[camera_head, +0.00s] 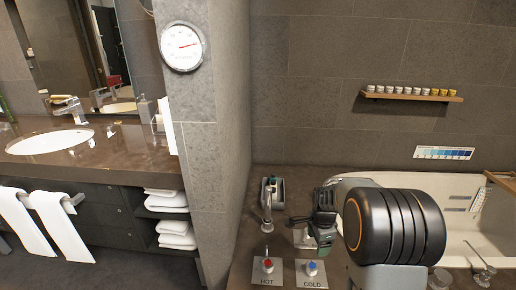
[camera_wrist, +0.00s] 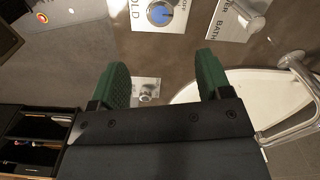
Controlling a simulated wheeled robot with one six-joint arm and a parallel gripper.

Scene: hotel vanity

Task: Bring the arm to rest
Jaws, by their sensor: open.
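My gripper (camera_head: 322,243) is over the dark counter beside the bathtub, behind the blue cold knob (camera_head: 312,267) in the head view. In the wrist view my gripper (camera_wrist: 162,68) shows two green fingers spread apart with nothing held between them. A small chrome fitting on a pale plate (camera_wrist: 147,91) shows in the gap, below the fingers. The blue cold knob (camera_wrist: 159,14) is beyond the fingertips at the top. My arm hides part of the tub and counter in the head view.
The white bathtub (camera_head: 465,215) is at right. A wall shelf (camera_head: 411,97) holds several small cups. A stone partition (camera_head: 212,150) separates the vanity at left.

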